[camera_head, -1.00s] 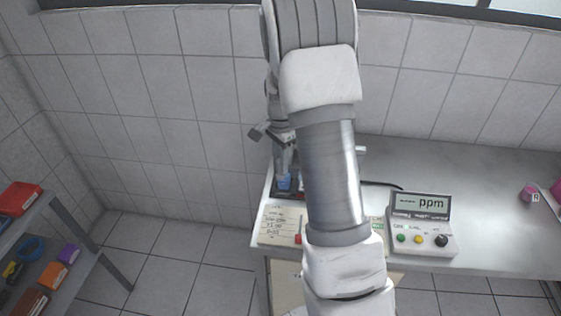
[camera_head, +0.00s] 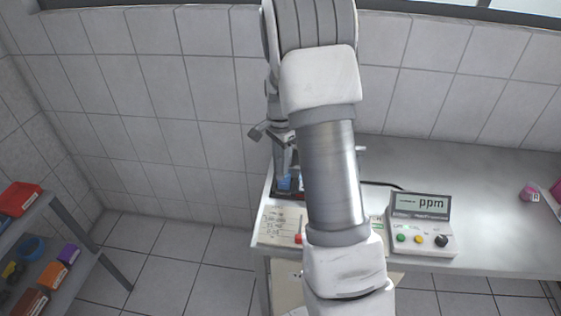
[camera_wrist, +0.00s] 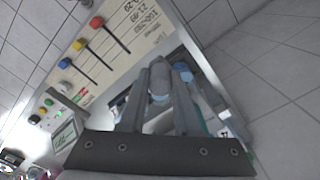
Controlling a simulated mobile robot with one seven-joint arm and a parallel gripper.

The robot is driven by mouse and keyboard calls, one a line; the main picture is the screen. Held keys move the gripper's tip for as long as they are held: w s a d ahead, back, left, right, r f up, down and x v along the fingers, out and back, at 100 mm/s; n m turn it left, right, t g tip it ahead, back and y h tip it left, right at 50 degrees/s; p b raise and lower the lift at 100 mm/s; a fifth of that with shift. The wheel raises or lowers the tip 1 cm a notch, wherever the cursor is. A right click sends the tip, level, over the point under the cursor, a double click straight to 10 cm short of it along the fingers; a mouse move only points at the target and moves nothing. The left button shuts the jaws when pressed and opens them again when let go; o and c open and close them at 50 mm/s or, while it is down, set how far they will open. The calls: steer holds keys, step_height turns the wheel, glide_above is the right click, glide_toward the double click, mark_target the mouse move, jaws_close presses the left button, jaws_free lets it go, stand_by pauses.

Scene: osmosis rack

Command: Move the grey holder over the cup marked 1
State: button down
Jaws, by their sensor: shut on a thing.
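My gripper (camera_wrist: 160,95) shows in the wrist view with its two fingers close around a grey rounded piece, which looks like part of the grey holder (camera_wrist: 160,84). The rest of the holder is hidden by the fingers. In the head view my gripper (camera_head: 284,160) points down at the left end of the bench, just above or at a blue item (camera_head: 284,184) in a dark rack. A bluish rounded top (camera_wrist: 184,72) shows beside the fingers in the wrist view. No cup marked 1 can be made out.
A panel with coloured slider knobs (camera_wrist: 97,22) lies beside the rack. A ppm meter (camera_head: 422,222) stands to the right. A pink item (camera_head: 528,193) sits at the far right. The bench between the meter and the pink item is clear. A shelf (camera_head: 85,240) stands at the left.

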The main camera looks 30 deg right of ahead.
steer(key=s+d+b, duration=0.1)
steer(key=s+d, duration=0.5)
steer(key=d, duration=0.3)
steer(key=s+d+b, duration=0.2)
steer(key=s+d, duration=0.4)
steer(key=d, duration=0.2)
steer(key=shift+d, duration=0.4)
steer(key=shift+r, duration=0.1)
steer(key=c, duration=0.6)
jaws_free()
steer(key=shift+s+d, duration=0.1)
step_height(320, 180, up, 17)
steer(key=shift+r, duration=0.2)
